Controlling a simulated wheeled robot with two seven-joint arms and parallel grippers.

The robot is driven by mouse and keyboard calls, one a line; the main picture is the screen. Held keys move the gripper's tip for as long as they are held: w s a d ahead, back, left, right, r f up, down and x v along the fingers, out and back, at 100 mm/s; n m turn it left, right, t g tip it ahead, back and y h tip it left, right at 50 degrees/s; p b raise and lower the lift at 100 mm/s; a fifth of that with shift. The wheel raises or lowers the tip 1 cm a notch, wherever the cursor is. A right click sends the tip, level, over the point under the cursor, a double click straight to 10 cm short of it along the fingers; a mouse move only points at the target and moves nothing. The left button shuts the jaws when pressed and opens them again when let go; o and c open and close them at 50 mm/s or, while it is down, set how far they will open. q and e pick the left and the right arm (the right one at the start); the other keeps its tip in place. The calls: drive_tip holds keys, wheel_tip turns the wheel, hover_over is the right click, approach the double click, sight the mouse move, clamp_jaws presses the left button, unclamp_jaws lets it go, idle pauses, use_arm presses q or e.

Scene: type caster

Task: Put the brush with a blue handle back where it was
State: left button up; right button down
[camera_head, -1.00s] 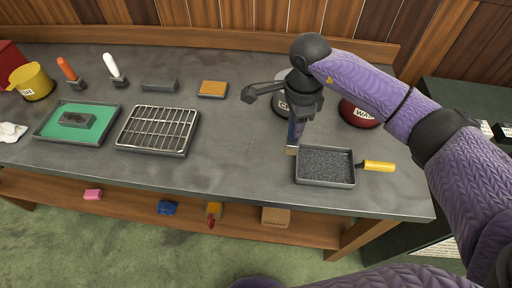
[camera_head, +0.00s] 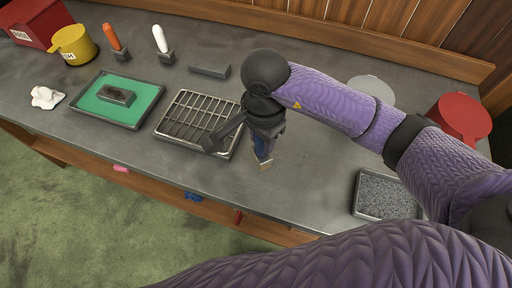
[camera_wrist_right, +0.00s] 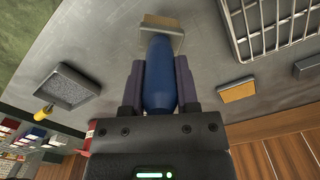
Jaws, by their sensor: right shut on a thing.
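The brush with a blue handle (camera_wrist_right: 158,85) is held in my right gripper (camera_wrist_right: 158,72), whose fingers close on both sides of the handle. Its pale bristle end (camera_wrist_right: 163,22) points away from the gripper. In the head view my right gripper (camera_head: 265,132) hangs over the bench just right of the wire rack (camera_head: 197,123), with the bristles (camera_head: 263,162) pointing down. I cannot tell whether the bristles touch the bench. Brushes with an orange handle (camera_head: 113,38) and a white handle (camera_head: 159,39) stand upright in grey holders. A grey block-like holder (camera_head: 210,71) to their right is empty. My left gripper is not in view.
A green tray (camera_head: 158,88) with a dark block is at left. A red container (camera_head: 462,118) stands behind my right arm. An orange-topped block (camera_wrist_right: 238,90) shows in the wrist view. Open bench lies right of the rack.

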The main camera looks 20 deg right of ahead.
sight(262, 149)
wheel_tip(262, 149, down, 4)
drive_tip(key=shift+r, duration=0.1)
drive_tip(key=shift+f+b, duration=0.2)
drive_tip(key=shift+b, duration=0.25)
drive_tip(key=shift+c, duration=1.8)
unclamp_jaws()
drive_tip(key=shift+r, duration=0.25)
wheel_tip(262, 149, up, 11)
drive_tip(key=p, duration=0.2)
drive_tip(key=shift+w+r+p, duration=0.1)
drive_tip(key=shift+r+p, duration=0.1)
drive_tip(key=shift+p, duration=0.1)
drive_tip(key=shift+r, duration=0.25)
